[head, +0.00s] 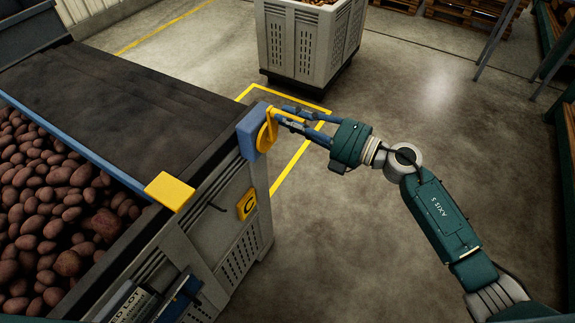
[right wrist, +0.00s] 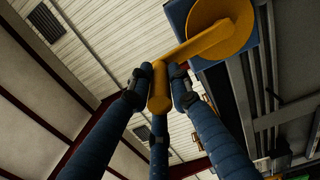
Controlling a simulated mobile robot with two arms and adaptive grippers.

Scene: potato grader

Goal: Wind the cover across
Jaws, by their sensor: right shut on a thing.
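The dark cover (head: 125,85) lies over the far part of a large potato bin, with a blue bar (head: 75,150) along its near edge. Brown potatoes (head: 45,200) show uncovered on the near side of the bar. A yellow block (head: 170,190) sits at the bar's right end. A yellow crank (head: 267,132) is mounted on a blue housing (head: 247,135) at the bin's right corner. My right gripper (head: 287,118) is shut on the crank's handle; in the right wrist view its fingers close around the yellow handle (right wrist: 160,95). My left gripper is not seen.
A grey slatted crate (head: 305,45) with potatoes stands at the back on the floor. Yellow lines (head: 290,170) mark the concrete beside the bin. Wooden pallets (head: 470,15) lie at the back right. The floor right of the bin is clear around my right arm.

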